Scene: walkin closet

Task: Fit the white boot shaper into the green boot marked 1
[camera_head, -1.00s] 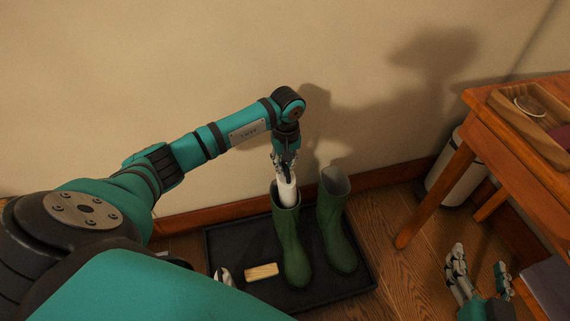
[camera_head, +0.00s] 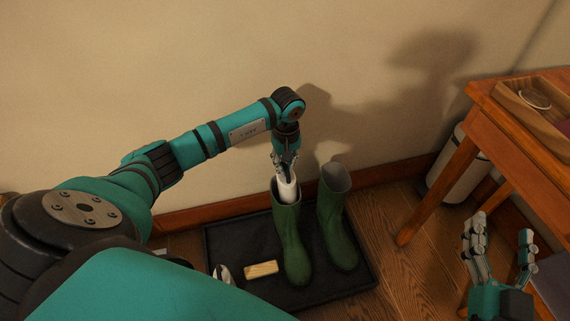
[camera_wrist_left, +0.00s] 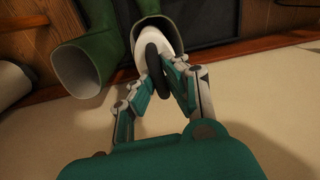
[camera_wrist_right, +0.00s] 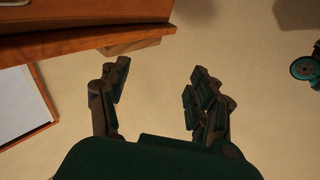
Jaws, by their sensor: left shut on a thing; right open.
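Two green boots stand upright on a black tray (camera_head: 222,240). The left one in the head view is one green boot (camera_head: 291,245); the other green boot (camera_head: 337,225) stands to its right. No number is readable on either. The white boot shaper (camera_head: 288,190) is partly inside the left boot's shaft, its upper end above the rim. My left gripper (camera_head: 285,168) is shut on the shaper's top, also seen in the left wrist view (camera_wrist_left: 157,66). The shaper's lower part is hidden inside the boot. My right gripper (camera_head: 500,240) is open and empty at the lower right.
A wooden brush or block (camera_head: 261,270) lies on the tray beside the left boot. A wooden table (camera_head: 490,125) with a wooden tray on top stands at right. A white bin (camera_head: 455,175) stands behind it. The wall is close behind the boots.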

